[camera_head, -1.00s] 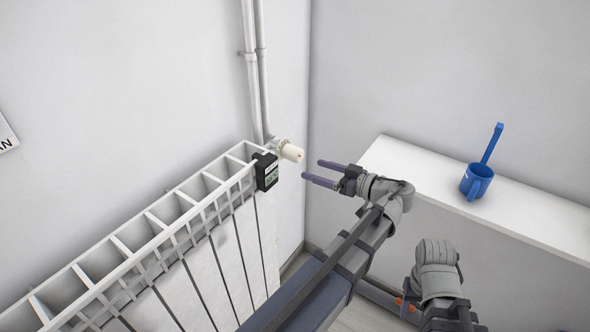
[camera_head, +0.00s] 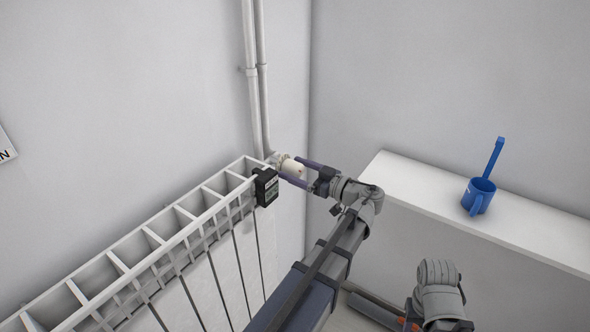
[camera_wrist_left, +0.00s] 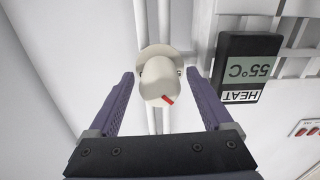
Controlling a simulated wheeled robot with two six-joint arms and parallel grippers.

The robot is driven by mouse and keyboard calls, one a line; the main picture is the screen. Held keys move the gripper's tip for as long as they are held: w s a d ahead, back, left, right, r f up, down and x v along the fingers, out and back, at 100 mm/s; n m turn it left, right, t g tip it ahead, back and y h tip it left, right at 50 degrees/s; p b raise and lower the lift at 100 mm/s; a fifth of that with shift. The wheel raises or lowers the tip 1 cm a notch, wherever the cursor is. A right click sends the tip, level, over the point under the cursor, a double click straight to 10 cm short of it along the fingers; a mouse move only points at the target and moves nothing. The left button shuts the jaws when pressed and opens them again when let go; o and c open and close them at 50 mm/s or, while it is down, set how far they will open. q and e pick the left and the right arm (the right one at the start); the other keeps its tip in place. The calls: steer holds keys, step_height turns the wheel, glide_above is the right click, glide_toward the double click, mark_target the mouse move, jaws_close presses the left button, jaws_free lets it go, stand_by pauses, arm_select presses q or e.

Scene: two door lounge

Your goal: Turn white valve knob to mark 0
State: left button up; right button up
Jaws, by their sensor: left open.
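The white valve knob (camera_head: 293,167) sits at the end of the radiator, by the pipes, in the head view. In the left wrist view the knob (camera_wrist_left: 159,80) shows a short red mark (camera_wrist_left: 168,99) on its face, toward the lower right. My left gripper (camera_head: 296,172) is open, with its two fingers on either side of the knob. In the left wrist view the left gripper (camera_wrist_left: 160,88) has a visible gap between each finger and the knob. No scale number is readable near the knob. The fingers of my right gripper do not show.
The white radiator (camera_head: 143,240) runs along the left wall. A white shelf (camera_head: 425,205) at right holds a blue mug (camera_head: 478,196) with a blue utensil.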

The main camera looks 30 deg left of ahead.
arm_select(q)
steer(key=shift+a, duration=0.15)
jaws_close()
stand_by(0.7)
